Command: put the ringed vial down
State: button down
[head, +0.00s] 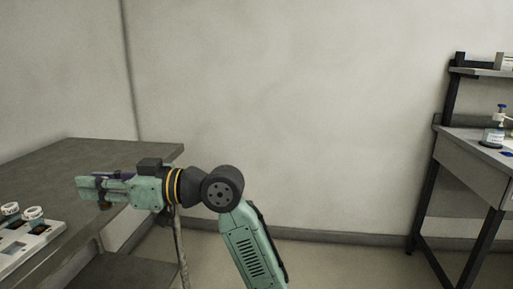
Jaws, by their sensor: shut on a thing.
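My gripper (88,189) is at the left, held level above the grey bench and pointing left. It is shut on a vial (104,205), of which only a small dark amber-brown part shows below the fingers. The fingers hide the rest, so I cannot see a ring on it. A pale rack (36,241) lies on the bench at the lower left, below and to the left of the gripper, cut off by the picture edge.
The grey bench (66,154) is bare behind the gripper, with its right edge under my wrist. At the far right stands another bench (470,152) with a shelf (483,72) and a blue-topped bottle (494,132). Open floor lies between the benches.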

jog(key=w+d+f+m+t+h, duration=0.2)
jog(key=w+d+f+m+t, duration=0.2)
jog(key=w+d+f+t, duration=0.5)
jog(key=w+d+f+m+t+h, duration=0.2)
jog(key=w+d+f+m+t, duration=0.15)
jog(key=w+d+f, duration=0.7)
jog(key=shift+s+d+f+m+t+h, duration=0.9)
jog(key=shift+s+d+f+m+h, duration=1.15)
jog(key=shift+f, duration=3.55)
jog(key=shift+s+d+f+m+t+h, duration=0.5)
jog(key=shift+d+f+m+t+h, duration=0.6)
jog(key=shift+d+f, duration=3.2)
jog(key=shift+s+d+f+m+t+h, duration=0.95)
jog(key=shift+f+h, duration=1)
jog(key=shift+f, duration=4.95)
jog(key=s+a+f+m+h, duration=0.1)
jog(key=s+f+m+h, duration=0.1)
jog(key=f, duration=0.5)
jog(key=s+h, duration=0.1)
jog(key=s, duration=0.1)
jog(key=shift+s+f+h, duration=0.25)
jog(key=shift+s+h, duration=0.15)
jog(key=shift+a+m, duration=0.15)
jog(key=shift+m, duration=0.1)
